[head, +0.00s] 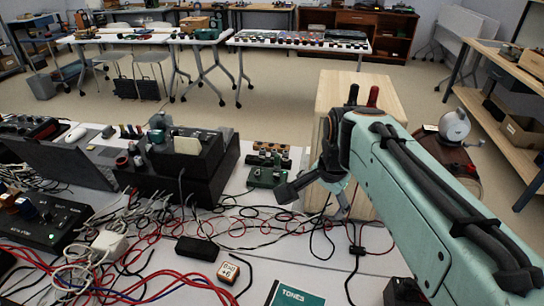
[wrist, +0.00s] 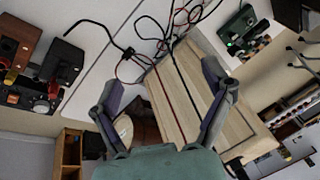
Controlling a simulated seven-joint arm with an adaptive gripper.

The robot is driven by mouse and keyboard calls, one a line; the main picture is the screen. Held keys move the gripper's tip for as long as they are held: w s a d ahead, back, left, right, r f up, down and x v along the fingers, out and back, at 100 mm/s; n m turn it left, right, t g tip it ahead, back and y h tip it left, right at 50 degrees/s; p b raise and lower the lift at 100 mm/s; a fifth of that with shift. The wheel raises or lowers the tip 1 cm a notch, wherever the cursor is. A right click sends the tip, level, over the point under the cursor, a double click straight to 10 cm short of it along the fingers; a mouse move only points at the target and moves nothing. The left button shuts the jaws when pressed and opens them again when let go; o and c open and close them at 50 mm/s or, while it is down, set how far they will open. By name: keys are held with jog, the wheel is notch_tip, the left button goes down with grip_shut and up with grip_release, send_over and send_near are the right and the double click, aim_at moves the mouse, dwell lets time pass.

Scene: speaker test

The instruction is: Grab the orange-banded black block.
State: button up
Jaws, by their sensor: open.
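My gripper (head: 316,196) is open and empty above the table's right part, beside the pale wooden box. In the wrist view its two fingers (wrist: 163,74) are spread wide, with the wooden box and cables behind them. A plain-looking black block (head: 197,249) lies among cables on the near table, left of and nearer than my gripper. I cannot make out an orange band on it, so I cannot tell if it is the task's block. In the wrist view a black box (wrist: 62,60) stands at the left, apart from the fingers.
The pale wooden box (head: 385,88) stands behind my arm. Loose red, black and white cables (head: 150,262) cover much of the near table. A small green device (head: 266,177), a large black device (head: 185,165), a small white-and-red block (head: 228,272) and a teal booklet (head: 296,293) are also there.

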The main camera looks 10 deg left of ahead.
jog(key=w+a+f+n, duration=0.1)
jog(key=w+a+f, duration=0.4)
jog(key=a+f, duration=0.4)
jog(key=n+g+h, duration=0.1)
jog(key=n+g, duration=0.2)
jog(key=g, duration=0.1)
send_over(228, 270)
notch_tip(228, 270, down, 15)
jog(key=shift+f, duration=0.2)
jog(key=shift+s+f, duration=0.1)
jog(key=shift+f, duration=0.3)
notch_tip(228, 270, down, 6)
jog(key=shift+r, duration=0.25)
jog(key=c, duration=1.3)
